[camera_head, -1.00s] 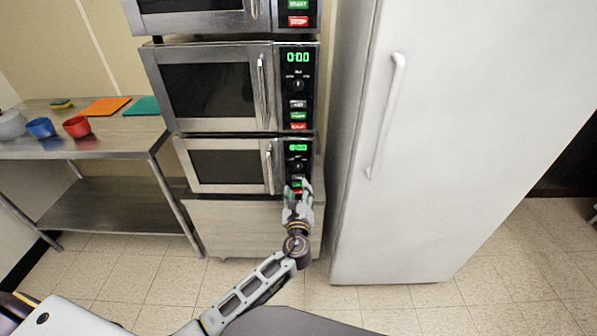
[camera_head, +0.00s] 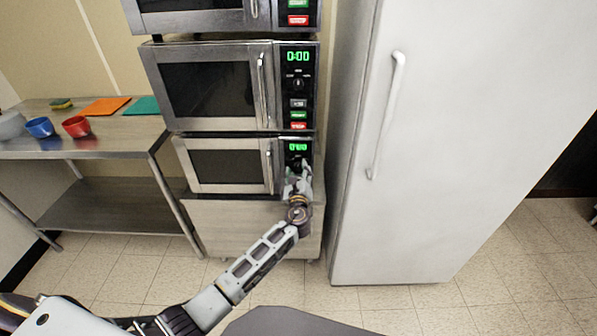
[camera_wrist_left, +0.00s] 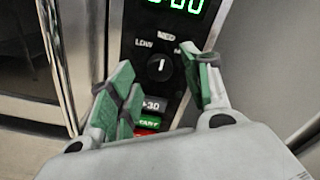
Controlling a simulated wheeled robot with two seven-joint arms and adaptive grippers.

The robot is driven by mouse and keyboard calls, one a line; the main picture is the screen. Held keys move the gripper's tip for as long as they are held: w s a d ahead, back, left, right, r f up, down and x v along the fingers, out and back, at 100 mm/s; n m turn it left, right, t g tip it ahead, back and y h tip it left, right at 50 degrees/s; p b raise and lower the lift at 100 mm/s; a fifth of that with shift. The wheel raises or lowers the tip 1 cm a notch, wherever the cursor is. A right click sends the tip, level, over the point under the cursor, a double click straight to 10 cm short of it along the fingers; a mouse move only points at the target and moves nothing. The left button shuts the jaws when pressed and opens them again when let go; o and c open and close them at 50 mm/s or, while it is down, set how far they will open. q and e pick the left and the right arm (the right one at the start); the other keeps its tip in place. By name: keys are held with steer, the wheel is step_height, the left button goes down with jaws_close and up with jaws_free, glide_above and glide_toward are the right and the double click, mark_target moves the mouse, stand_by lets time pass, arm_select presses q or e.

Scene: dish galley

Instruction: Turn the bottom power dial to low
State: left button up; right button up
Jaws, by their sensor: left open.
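The bottom microwave (camera_head: 228,166) stands lowest in the stack, its control panel on the right under a green display (camera_head: 298,147). In the left wrist view its black power dial (camera_wrist_left: 160,66) has a white pointer line standing nearly upright, towards the MED mark. The LOW mark (camera_wrist_left: 144,43) is to the upper left of the dial. My left gripper (camera_head: 299,170) is at this panel and hides the dial in the head view. In the left wrist view the open left gripper (camera_wrist_left: 166,83) has green-padded fingers on either side of the dial, apart from it. My right gripper is not in view.
The +30 button (camera_wrist_left: 153,104) and green START button (camera_wrist_left: 149,122) lie below the dial. The microwave's door handle (camera_head: 268,166) is left of the panel. A white fridge (camera_head: 450,150) stands close on the right. A steel table (camera_head: 110,148) with bowls is at left.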

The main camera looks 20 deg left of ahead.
arm_select(q)
steer(key=shift+w+a, duration=0.15)
steer(key=shift+w, duration=0.4)
steer(key=shift+c, duration=0.3)
steer(key=c, duration=1)
